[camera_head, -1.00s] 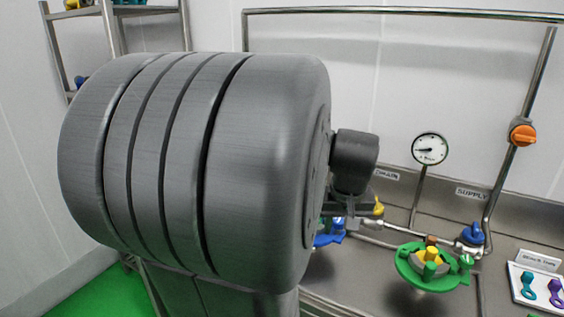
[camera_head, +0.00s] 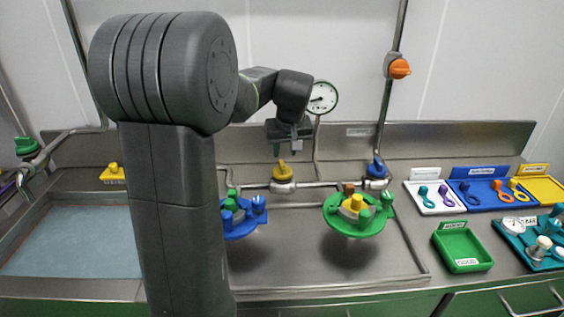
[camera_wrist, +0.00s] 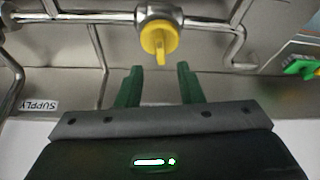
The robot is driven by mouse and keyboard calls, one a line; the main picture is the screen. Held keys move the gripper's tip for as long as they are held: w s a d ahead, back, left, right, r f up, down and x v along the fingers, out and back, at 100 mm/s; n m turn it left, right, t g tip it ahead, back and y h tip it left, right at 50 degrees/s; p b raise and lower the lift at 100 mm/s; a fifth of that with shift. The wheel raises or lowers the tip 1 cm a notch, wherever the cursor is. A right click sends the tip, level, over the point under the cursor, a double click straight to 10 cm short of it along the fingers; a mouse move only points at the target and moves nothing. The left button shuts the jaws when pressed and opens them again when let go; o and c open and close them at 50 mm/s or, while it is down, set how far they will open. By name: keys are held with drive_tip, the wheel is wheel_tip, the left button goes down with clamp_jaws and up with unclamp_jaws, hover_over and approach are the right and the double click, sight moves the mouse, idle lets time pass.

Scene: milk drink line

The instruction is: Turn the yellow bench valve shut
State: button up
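The yellow valve (camera_head: 283,173) sits on the steel pipe at the back of the bench, below the gauge. It also shows in the wrist view (camera_wrist: 158,40), its handle pointing toward my gripper, across the run of the pipe. My gripper (camera_wrist: 159,70) has its two green fingers apart and empty. The handle lies just beyond the fingertips, roughly centred between them, with a gap. In the head view my gripper (camera_head: 289,143) is above the valve, its fingers partly hidden.
A blue valve (camera_head: 377,168) is to the right on the same pipe, and an orange valve (camera_head: 399,69) is on the riser. The pressure gauge (camera_head: 322,97) stands close behind my gripper. Green (camera_head: 354,217) and blue (camera_head: 238,222) round fixtures are in front. Trays fill the right side.

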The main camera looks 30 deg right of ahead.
sight(282, 164)
drive_tip(key=x, duration=0.6)
drive_tip(key=shift+w+f, duration=0.15)
drive_tip(key=shift+f, duration=0.1)
clamp_jaws()
